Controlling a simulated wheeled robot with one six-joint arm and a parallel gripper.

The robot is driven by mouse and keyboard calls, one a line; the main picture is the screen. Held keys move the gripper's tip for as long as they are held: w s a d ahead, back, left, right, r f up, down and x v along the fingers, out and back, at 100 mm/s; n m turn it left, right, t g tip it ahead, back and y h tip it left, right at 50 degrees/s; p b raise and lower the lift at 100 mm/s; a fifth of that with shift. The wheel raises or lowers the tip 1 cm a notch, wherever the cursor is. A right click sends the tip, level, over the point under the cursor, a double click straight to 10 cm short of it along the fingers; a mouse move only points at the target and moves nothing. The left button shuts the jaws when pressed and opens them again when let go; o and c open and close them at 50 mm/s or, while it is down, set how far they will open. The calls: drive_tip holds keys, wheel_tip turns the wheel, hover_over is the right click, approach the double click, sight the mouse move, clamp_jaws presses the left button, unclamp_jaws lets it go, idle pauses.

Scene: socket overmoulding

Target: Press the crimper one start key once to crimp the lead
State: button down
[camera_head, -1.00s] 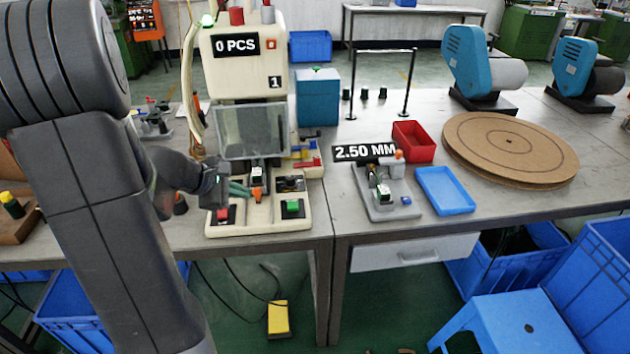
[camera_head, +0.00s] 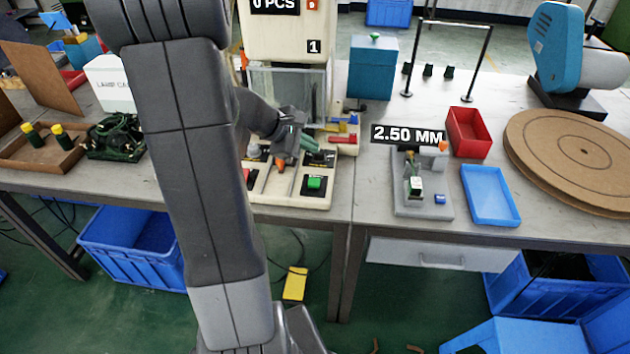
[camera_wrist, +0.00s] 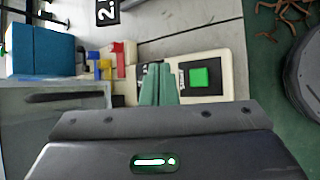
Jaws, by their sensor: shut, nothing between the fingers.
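The crimper marked 1 (camera_head: 290,45) has a cream body, a clear guard and a partly cut-off counter sign, "0 PCS". Its green start key (camera_head: 315,183) sits on a black plate at the front right of the base. The key also shows in the wrist view (camera_wrist: 199,77), to the right of the fingertips. My gripper (camera_head: 311,148) is shut and empty, with green fingers above the crimper base, behind the key and apart from it in the picture. The fingers also show in the wrist view (camera_wrist: 157,72). An orange-tipped part (camera_head: 280,165) lies left of them; the lead is not clear.
A red key at the base's left is mostly hidden by my arm. Red and yellow parts (camera_head: 343,140) stand right of the crimper. The grey 2.50 MM fixture (camera_head: 423,200), a blue tray (camera_head: 490,196) and a red bin (camera_head: 468,133) are further right.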

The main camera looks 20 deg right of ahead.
drive_tip(key=b, duration=0.6)
hover_over(310, 183)
wheel_tip(310, 183, down, 8)
drive_tip(key=shift+r, duration=0.1)
drive_tip(key=shift+f+b, duration=0.45)
idle(1.3)
drive_tip(key=shift+f+b, duration=0.45)
drive_tip(key=shift+b, duration=0.1)
drive_tip(key=shift+f+b, duration=0.5)
drive_tip(key=shift+b, duration=0.1)
idle(0.6)
drive_tip(key=shift+r, duration=0.1)
drive_tip(key=shift+r+p, duration=0.65)
drive_tip(key=shift+r, duration=0.2)
drive_tip(key=shift+r+p, duration=1.9)
drive_tip(key=shift+r, duration=0.65)
